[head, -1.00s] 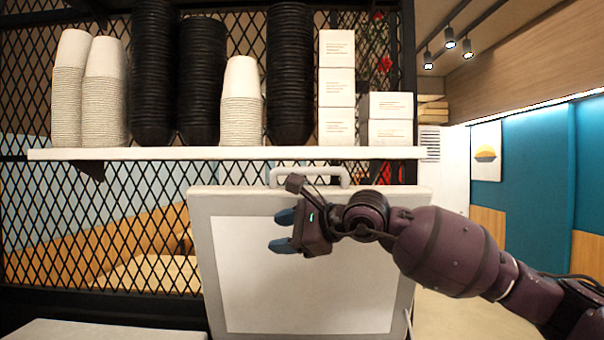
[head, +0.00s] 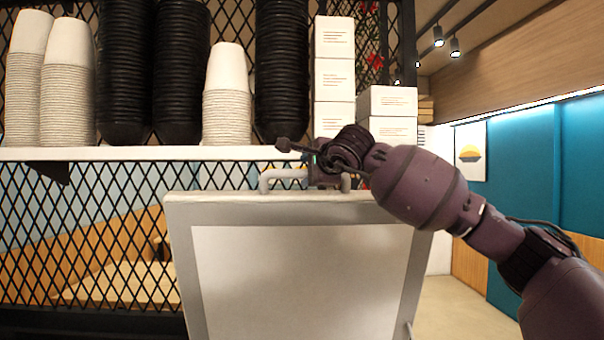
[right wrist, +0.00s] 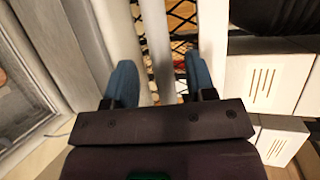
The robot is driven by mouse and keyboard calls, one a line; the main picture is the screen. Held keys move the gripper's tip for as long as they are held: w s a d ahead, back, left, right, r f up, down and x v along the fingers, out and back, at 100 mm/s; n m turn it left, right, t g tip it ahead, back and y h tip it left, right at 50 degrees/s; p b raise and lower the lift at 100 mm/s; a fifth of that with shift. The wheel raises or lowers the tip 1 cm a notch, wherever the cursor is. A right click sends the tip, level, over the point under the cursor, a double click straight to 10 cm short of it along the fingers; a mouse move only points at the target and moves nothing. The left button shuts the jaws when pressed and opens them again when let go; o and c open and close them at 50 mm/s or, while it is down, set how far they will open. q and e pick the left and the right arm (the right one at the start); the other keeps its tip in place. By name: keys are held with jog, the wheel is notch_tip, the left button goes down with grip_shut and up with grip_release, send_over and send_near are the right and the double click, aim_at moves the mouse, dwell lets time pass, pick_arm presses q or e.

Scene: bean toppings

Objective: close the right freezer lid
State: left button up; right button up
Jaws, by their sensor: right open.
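The right freezer lid (head: 300,285) stands raised and nearly upright in the head view, its pale inner panel facing me. Its grey handle (head: 283,176) sits along the top edge. My right gripper (head: 326,172) is at the top of the lid, by the right part of the handle; its fingers are hidden there. In the right wrist view my gripper (right wrist: 162,82) is open, with two blue fingers apart. A pale bar that looks like the handle (right wrist: 156,45) runs between them. Contact cannot be told. My left gripper is not in view.
A white shelf (head: 130,154) runs just above and behind the lid. It holds black bowl stacks (head: 282,75), white cup stacks (head: 228,95) and white boxes (head: 334,75), close to my right arm. A black mesh screen (head: 100,240) stands behind.

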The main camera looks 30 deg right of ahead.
aim_at(305, 173)
jog(key=shift+x, duration=2.2)
grip_shut()
